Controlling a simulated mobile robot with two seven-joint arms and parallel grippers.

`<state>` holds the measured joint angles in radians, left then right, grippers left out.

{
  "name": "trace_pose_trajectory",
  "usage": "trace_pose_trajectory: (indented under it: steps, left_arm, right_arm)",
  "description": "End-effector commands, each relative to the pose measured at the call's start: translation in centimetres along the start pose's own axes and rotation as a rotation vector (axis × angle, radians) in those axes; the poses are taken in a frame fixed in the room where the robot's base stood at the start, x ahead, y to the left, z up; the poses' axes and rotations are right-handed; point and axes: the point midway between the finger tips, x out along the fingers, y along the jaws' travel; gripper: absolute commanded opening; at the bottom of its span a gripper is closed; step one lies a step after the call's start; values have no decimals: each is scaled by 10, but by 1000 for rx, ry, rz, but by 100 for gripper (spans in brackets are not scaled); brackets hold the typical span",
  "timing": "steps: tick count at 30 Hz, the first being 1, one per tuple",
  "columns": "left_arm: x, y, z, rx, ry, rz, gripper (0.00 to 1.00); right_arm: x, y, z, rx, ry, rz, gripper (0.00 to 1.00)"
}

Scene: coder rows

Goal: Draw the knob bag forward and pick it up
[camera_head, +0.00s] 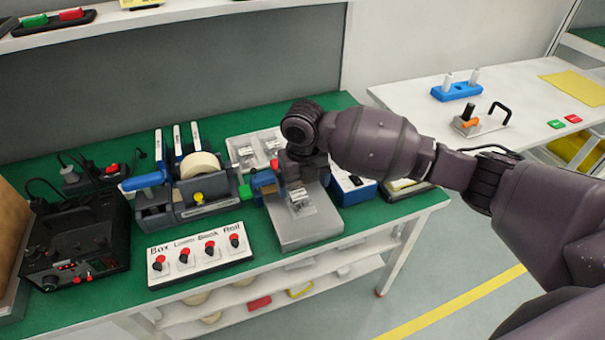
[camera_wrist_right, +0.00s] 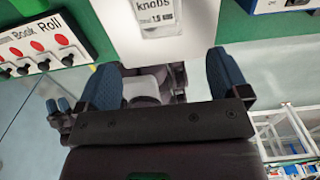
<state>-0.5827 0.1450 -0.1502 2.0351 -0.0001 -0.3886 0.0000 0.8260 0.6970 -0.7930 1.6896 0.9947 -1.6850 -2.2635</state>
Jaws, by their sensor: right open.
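The knob bag (camera_head: 301,204) is a small clear bag with a white label, lying on a grey flat-topped box (camera_head: 308,232) near the front edge of the green bench. In the right wrist view the bag (camera_wrist_right: 157,14) shows at the top edge, its label reading "knobs", partly cut off. My right gripper (camera_head: 297,172) is over the back part of the grey box, close behind the bag in the picture. In the wrist view its two blue fingers (camera_wrist_right: 167,78) stand wide apart with nothing between them; the bag lies beyond their tips. My left gripper is not in view.
A white panel with red knobs (camera_head: 200,262) and a tape dispenser (camera_head: 190,200) stand left of the grey box. A tray of bags (camera_head: 246,150) is behind it, and a blue box (camera_head: 352,187) is close on its right. The floor in front is clear.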

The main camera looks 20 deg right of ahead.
Motion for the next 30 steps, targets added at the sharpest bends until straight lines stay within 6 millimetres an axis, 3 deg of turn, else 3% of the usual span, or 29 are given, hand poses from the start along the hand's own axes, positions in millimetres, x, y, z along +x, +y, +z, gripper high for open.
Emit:
trace_pose_trajectory:
  steps: [6,13,28,30]
  left_arm:
    - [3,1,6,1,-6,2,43]
    - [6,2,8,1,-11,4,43]
    - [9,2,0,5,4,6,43]
    - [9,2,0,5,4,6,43]
  right_arm:
    - [39,0,-1,1,5,1,94]
    - [66,0,0,0,3,0,94]
    - [76,0,0,0,-1,0,94]
    - [76,0,0,0,0,0,86]
